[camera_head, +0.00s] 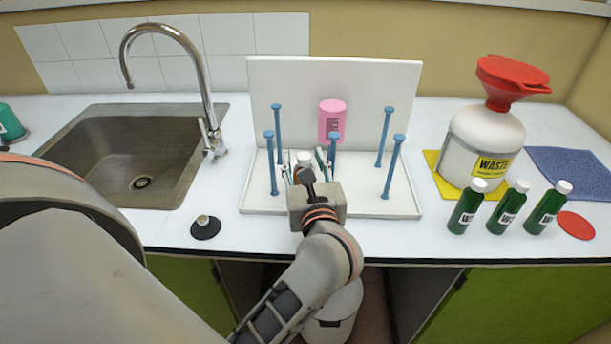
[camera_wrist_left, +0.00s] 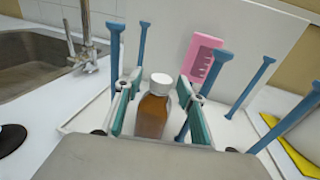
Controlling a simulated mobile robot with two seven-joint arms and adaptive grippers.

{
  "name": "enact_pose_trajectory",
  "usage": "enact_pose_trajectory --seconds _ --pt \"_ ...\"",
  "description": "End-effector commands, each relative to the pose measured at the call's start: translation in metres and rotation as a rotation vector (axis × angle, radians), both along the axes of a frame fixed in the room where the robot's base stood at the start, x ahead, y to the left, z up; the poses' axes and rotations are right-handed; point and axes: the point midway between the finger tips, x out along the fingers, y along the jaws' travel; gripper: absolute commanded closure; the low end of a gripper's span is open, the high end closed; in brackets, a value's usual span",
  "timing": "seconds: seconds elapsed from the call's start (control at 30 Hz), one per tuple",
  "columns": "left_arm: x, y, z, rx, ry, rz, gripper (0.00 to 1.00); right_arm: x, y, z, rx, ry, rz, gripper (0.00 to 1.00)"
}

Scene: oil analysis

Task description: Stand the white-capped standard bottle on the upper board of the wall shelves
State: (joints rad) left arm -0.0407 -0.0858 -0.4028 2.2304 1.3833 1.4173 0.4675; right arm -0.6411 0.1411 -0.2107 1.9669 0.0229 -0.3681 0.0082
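The white-capped standard bottle is amber brown, and its cap (camera_head: 304,158) shows just beyond my left gripper (camera_head: 308,166) in the head view. In the left wrist view the bottle (camera_wrist_left: 153,115) is upright between the two teal-padded fingers of my left gripper (camera_wrist_left: 160,95). The fingers are spread, with a gap at the bottle's right side; contact on the left is unclear. The bottle's base is hidden behind the gripper body. My right gripper and the wall shelves are not in view.
The white drying rack (camera_head: 400,202) has blue pegs and a pink container (camera_head: 331,118). A sink (camera_head: 110,185) and tap (camera_head: 205,90) stand left. The waste jug (camera_head: 485,140), red funnel (camera_head: 510,78) and green bottles (camera_head: 507,212) stand right. A black disc (camera_head: 205,229) lies front left.

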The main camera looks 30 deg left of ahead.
Motion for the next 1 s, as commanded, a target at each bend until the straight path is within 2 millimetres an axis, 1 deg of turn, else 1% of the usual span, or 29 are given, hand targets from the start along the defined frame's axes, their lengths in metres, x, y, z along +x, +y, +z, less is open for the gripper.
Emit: enact_pose_trajectory --seconds 0.03,0.07,0.1,0.17,0.2,0.53,0.67,0.87,1.0 --pt "0.000 0.000 0.000 0.000 0.000 0.000 0.63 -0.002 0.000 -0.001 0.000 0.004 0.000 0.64" --pt "0.000 0.000 0.000 0.000 0.000 0.000 0.71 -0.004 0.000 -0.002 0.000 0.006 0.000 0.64" --pt "0.000 0.000 0.000 0.000 0.000 0.000 0.81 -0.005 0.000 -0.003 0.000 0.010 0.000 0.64" --pt "0.000 0.000 0.000 0.000 0.000 0.000 0.97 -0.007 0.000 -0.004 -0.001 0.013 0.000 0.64" --pt "0.000 0.000 0.000 0.000 0.000 0.000 1.00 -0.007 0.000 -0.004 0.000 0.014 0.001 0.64" --pt "0.000 0.000 0.001 -0.001 -0.001 0.000 1.00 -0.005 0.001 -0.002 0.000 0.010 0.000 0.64" --pt "0.000 0.000 0.007 -0.001 -0.002 0.000 1.00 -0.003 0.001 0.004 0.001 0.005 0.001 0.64" --pt "0.000 0.000 0.029 -0.001 -0.005 0.000 1.00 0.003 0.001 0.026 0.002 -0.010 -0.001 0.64" --pt "0.000 0.000 0.051 -0.001 -0.005 0.000 1.00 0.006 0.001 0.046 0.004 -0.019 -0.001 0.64"
